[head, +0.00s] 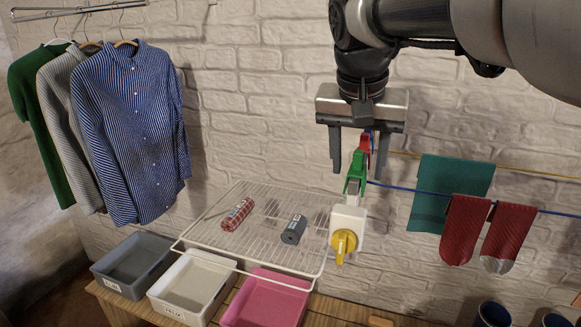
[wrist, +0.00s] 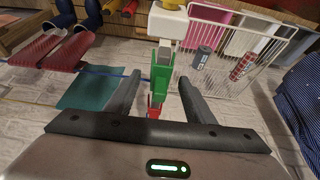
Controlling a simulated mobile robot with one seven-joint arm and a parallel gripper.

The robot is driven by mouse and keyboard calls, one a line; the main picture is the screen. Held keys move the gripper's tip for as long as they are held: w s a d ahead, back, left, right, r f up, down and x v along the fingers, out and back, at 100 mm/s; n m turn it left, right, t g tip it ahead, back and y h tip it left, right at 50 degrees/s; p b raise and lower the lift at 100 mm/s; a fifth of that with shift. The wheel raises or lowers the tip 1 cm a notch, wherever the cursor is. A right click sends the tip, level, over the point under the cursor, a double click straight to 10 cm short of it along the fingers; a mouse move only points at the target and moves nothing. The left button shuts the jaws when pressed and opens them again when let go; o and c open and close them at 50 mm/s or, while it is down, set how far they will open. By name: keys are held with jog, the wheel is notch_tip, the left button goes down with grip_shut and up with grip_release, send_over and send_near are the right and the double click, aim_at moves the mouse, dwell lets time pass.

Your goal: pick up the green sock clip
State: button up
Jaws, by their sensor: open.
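The green sock clip (head: 356,172) hangs at the blue line, between a red clip (head: 366,143) and a white block with a yellow knob (head: 347,228). In the wrist view the green clip (wrist: 162,72) shows upright in the middle, with the red clip (wrist: 155,104) below it. My gripper (head: 358,175) is open and points down.
Red socks (head: 465,229) and a teal cloth (head: 447,187) hang on lines at the right. A white wire rack (head: 262,212) with two rolled items is at the left. Grey, white and pink bins (head: 265,300) stand below. A brick wall is behind.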

aim_at(359, 151)
jog(key=shift+w+f, duration=0.2)
jog(key=shift+f, duration=0.4)
jog(key=c, duration=1.1)
jog(key=shift+c, duration=0.2)
notch_tip(359, 151, up, 10)
jog(key=shift+r+p, duration=0.1)
jog(key=shift+p, duration=0.85)
jog(key=shift+r+p, duration=2.4)
